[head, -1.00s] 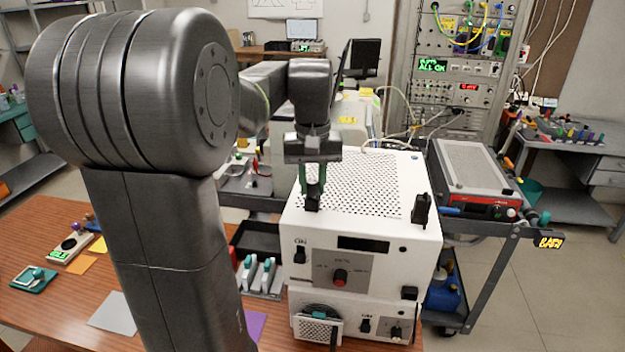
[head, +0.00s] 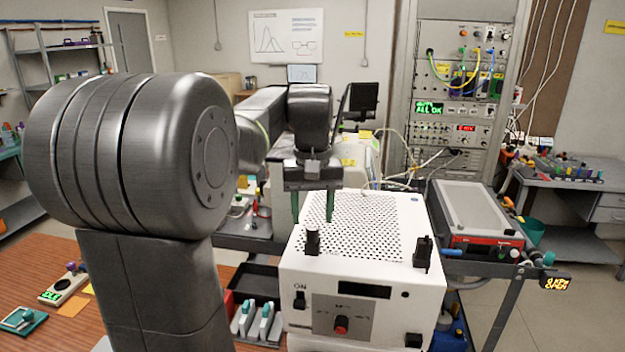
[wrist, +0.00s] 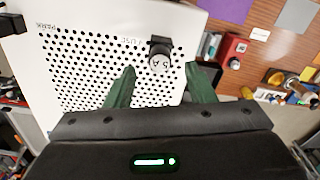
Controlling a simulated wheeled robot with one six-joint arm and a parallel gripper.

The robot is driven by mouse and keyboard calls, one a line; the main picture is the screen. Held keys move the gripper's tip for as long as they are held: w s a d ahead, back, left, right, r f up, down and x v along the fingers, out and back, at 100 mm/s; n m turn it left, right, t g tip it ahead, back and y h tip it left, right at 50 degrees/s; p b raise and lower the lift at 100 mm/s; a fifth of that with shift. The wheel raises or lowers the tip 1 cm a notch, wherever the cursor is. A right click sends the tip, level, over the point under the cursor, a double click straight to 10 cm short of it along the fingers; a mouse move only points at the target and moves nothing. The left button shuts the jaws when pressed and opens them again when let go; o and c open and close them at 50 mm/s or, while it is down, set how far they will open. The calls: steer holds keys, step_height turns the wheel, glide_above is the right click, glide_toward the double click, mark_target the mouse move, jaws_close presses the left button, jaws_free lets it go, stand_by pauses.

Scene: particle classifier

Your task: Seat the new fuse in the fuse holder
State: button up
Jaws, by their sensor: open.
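A dark fuse with a pale "5 A" cap (wrist: 160,60) stands at the "FUSE" marking on the white instrument's perforated top. In the head view it is the black upright piece (head: 312,240) at the top's front left. The holder beneath it is hidden, and I cannot tell how deep it sits. My gripper (head: 312,218) is open and empty, its green fingers spread above the top and behind the fuse. In the wrist view the fingers (wrist: 160,78) are apart from the fuse.
Another black upright piece (head: 423,252) stands at the top's front right; the wrist view has it by the "PARK" marking (wrist: 12,22). The white instrument (head: 360,283) carries a red knob (head: 341,325). A black tray (head: 258,283) and teal-topped items (head: 250,318) lie to its left.

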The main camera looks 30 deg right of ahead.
mark_target(312, 227)
step_height(312, 227, up, 10)
steer(key=shift+f, duration=0.15)
stand_by(0.6)
step_height(312, 227, down, 14)
steer(key=shift+r+p, duration=0.15)
steer(key=shift+p, duration=0.15)
steer(key=shift+r, duration=0.3)
stand_by(0.4)
step_height(312, 227, up, 13)
step_height(312, 227, down, 13)
steer(key=shift+f, duration=0.1)
steer(key=shift+s+r+p, duration=0.1)
steer(key=shift+r+p, duration=0.4)
steer(key=shift+r, duration=1.15)
